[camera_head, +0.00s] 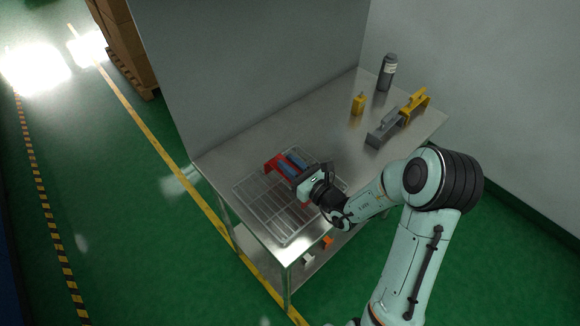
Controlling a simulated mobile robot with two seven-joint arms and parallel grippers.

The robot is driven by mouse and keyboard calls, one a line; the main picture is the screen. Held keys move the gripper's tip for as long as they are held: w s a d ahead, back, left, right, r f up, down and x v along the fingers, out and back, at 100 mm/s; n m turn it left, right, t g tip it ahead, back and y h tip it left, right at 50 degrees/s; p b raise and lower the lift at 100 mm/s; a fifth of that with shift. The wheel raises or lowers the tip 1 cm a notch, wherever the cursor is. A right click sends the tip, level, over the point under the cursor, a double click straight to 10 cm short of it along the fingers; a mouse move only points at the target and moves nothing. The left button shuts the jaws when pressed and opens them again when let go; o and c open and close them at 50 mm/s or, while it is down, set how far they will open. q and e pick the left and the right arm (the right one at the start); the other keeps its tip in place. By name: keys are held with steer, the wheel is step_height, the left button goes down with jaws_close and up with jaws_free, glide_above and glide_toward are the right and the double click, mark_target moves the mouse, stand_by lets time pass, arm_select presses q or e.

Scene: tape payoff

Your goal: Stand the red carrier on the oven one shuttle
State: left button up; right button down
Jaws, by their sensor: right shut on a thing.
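The red carrier (273,163) is at the left part of the steel table, with blue pieces (293,163) in or on it. My right gripper (301,179) is shut on the carrier from the right; its fingers and the carrier's near side hide each other in part. The carrier is over the far part of a flat wire rack (262,217), which may be the oven one shuttle; no label shows. I cannot tell whether the carrier touches the rack or hangs just above it. My left gripper is not in view.
The steel table (240,144) has bare room at its middle. A grey bottle (387,73), a small yellow item (358,104), a grey block (382,133) and a yellow bracket (416,104) stand at the back right. A grey panel (255,65) rises behind. An orange item (327,242) lies below.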

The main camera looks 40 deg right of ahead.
steer(key=shift+f, duration=0.2)
steer(key=shift+f, duration=0.15)
steer(key=c, duration=1)
jaws_free()
steer(key=shift+o, duration=0.2)
